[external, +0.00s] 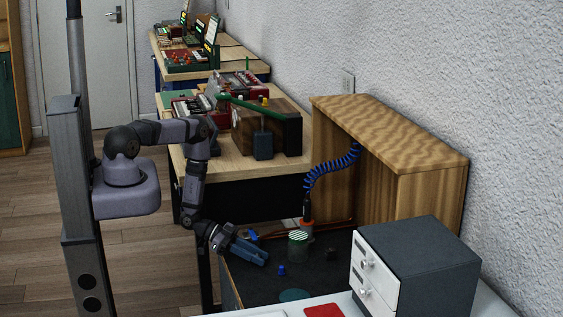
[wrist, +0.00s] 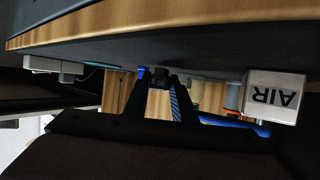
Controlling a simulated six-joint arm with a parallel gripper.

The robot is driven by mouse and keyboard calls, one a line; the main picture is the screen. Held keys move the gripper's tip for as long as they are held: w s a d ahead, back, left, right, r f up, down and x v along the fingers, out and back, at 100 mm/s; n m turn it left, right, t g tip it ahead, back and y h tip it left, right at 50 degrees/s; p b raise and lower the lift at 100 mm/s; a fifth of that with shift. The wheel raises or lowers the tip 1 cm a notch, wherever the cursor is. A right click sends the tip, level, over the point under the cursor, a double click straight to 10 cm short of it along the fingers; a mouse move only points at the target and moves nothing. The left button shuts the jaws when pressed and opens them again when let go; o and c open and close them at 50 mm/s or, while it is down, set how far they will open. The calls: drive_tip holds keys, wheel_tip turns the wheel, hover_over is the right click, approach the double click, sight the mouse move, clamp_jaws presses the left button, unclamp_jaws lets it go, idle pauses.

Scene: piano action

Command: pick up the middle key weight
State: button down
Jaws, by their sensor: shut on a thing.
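My gripper (external: 262,257) is low over the dark bench top in the external view, pointing right and down. In the wrist view, which looks upside down, its two dark fingers (wrist: 160,86) are closed on a small dark block with pale marks (wrist: 159,79). I take this block for the middle key weight, though its marks are too small to read. In the external view the held block cannot be made out between the fingers. A small blue piece (external: 281,270) stands just right of the fingertips, and a small dark piece (external: 330,253) lies farther right.
A clear jar with a striped lid (external: 298,244) stands behind the blue piece. A coiled blue hose (external: 330,177) hangs near the wooden hutch (external: 400,150). A drawer unit (external: 415,270) stands at right. The wrist view shows a box marked AIR (wrist: 273,96) at right.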

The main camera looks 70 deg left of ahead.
drive_tip(key=shift+r, duration=4.65)
